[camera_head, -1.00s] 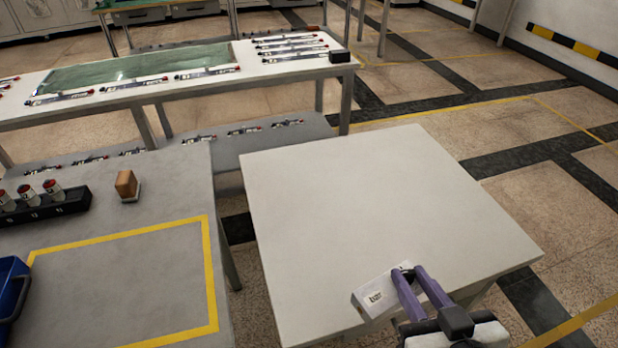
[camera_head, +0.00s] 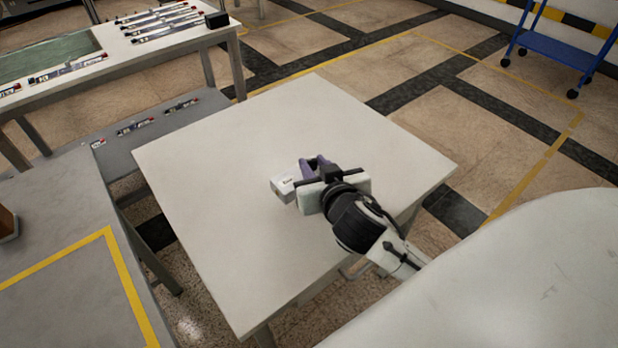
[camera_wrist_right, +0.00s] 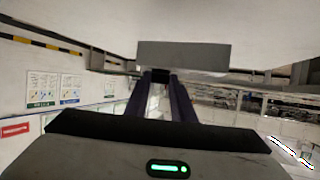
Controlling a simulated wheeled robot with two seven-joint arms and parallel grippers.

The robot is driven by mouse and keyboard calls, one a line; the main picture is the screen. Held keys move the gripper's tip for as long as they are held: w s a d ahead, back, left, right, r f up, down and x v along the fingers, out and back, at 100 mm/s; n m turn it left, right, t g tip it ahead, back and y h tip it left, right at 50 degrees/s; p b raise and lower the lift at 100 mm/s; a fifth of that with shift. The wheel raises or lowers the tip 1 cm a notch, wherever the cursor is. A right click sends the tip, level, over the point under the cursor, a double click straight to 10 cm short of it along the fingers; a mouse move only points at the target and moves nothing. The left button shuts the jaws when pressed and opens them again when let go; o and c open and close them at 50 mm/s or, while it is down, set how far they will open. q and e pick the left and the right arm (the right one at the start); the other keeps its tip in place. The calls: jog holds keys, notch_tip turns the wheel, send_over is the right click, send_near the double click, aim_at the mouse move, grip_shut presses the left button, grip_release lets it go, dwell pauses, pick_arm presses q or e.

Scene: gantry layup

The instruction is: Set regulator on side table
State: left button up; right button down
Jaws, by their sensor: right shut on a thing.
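The regulator, a small white box with a label (camera_head: 283,187), is at my right gripper (camera_head: 311,168) over the middle of the white side table (camera_head: 230,160). The purple fingers are shut on it. I cannot tell whether its underside touches the tabletop or hangs just above it. In the right wrist view the box shows as a grey block (camera_wrist_right: 183,55) at the ends of the two fingers (camera_wrist_right: 160,85). My left gripper is not in view.
The side table is otherwise bare. A grey bench with a yellow-taped outline (camera_head: 60,255) stands at the left. A long table with a green panel and several slim tools (camera_head: 235,38) is at the upper left. A blue cart (camera_head: 556,48) stands far right.

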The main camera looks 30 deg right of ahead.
jog(key=shift+f+b, duration=0.4)
jog(key=shift+f, duration=1.9)
jog(key=shift+f, duration=0.15)
jog(key=c, duration=1.5)
grip_release()
jog(key=v, duration=1.2)
